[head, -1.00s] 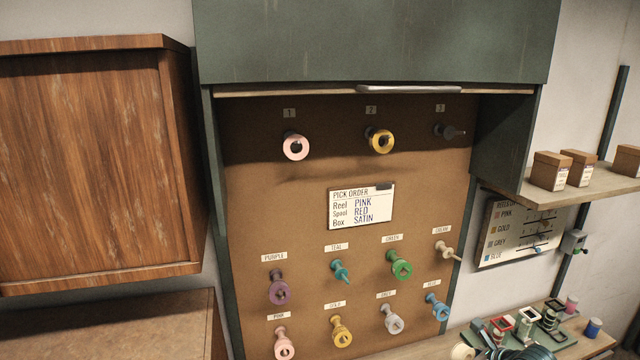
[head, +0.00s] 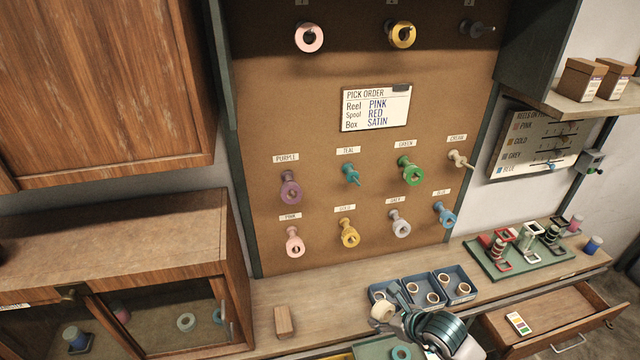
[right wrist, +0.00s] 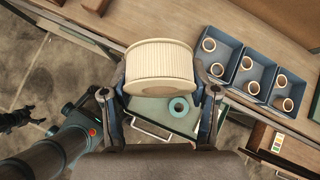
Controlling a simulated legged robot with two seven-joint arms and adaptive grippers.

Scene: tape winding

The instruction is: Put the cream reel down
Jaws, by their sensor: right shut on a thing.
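My right gripper (head: 396,308) is low in the head view, over the front of the bench. It is shut on the cream reel (head: 382,311), which shows pale and small there. In the right wrist view the cream reel (right wrist: 158,62) is large, with a ribbed side, held between the two fingers of the right gripper (right wrist: 160,92). A green surface (right wrist: 150,110) with a teal ring (right wrist: 178,107) lies below it. Whether the reel touches anything below cannot be told.
Blue trays (head: 456,284) with small rings stand right of the reel. A wooden block (head: 284,321) stands at left on the bench (head: 330,288). A green rack (head: 505,262) of spools is further right. An open drawer (head: 560,318) juts out below. The pegboard (head: 330,140) rises behind.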

